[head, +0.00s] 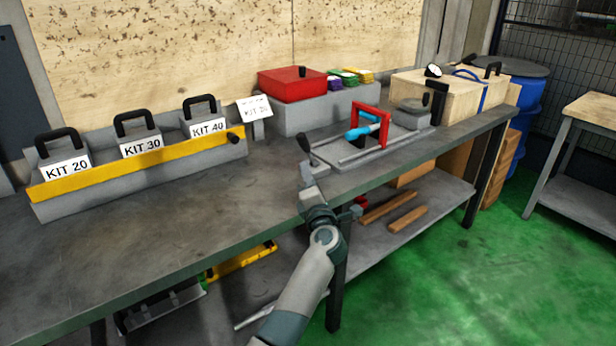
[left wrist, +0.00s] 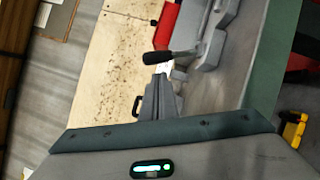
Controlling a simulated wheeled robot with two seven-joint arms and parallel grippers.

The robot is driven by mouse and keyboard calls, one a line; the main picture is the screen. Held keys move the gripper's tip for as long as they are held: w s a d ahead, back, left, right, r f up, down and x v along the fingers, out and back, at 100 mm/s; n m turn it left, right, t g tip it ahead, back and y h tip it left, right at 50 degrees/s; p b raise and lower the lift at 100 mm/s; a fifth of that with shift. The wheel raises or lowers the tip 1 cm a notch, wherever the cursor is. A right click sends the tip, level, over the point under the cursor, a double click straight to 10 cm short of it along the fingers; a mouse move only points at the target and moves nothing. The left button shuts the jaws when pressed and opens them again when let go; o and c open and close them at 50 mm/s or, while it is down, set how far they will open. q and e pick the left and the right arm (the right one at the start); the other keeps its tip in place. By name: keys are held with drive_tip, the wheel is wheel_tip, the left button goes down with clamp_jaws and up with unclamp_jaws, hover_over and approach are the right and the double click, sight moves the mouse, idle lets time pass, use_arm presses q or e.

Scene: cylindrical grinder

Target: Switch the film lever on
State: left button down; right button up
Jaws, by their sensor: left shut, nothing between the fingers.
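The film lever (head: 304,144) has a black knob on a thin rod. It stands tilted at the near left end of a grey fixture (head: 345,172) on the workbench. In the left wrist view the lever's knob (left wrist: 156,57) lies just past my fingertips. My left gripper (head: 307,172) is shut and empty, just below the lever over the bench's front edge. Its fingers also show in the left wrist view (left wrist: 160,82). I cannot tell whether they touch the lever. My right gripper is in neither view.
A rack of kit boxes with a yellow rail (head: 140,165) stands to the left. Behind are a red box (head: 291,84) and a wooden crate (head: 432,92). The bench front at left is clear.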

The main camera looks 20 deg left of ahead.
sight(307, 151)
use_arm(q)
drive_tip(key=x, duration=0.5)
drive_tip(key=shift+w+a+r, duration=0.1)
drive_tip(key=shift+w+a, duration=0.1)
drive_tip(key=shift+w, duration=0.15)
drive_tip(key=shift+w+a, duration=0.2)
drive_tip(key=shift+w, duration=0.1)
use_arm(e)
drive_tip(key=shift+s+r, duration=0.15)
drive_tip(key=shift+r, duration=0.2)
use_arm(q)
drive_tip(key=shift+r, duration=0.1)
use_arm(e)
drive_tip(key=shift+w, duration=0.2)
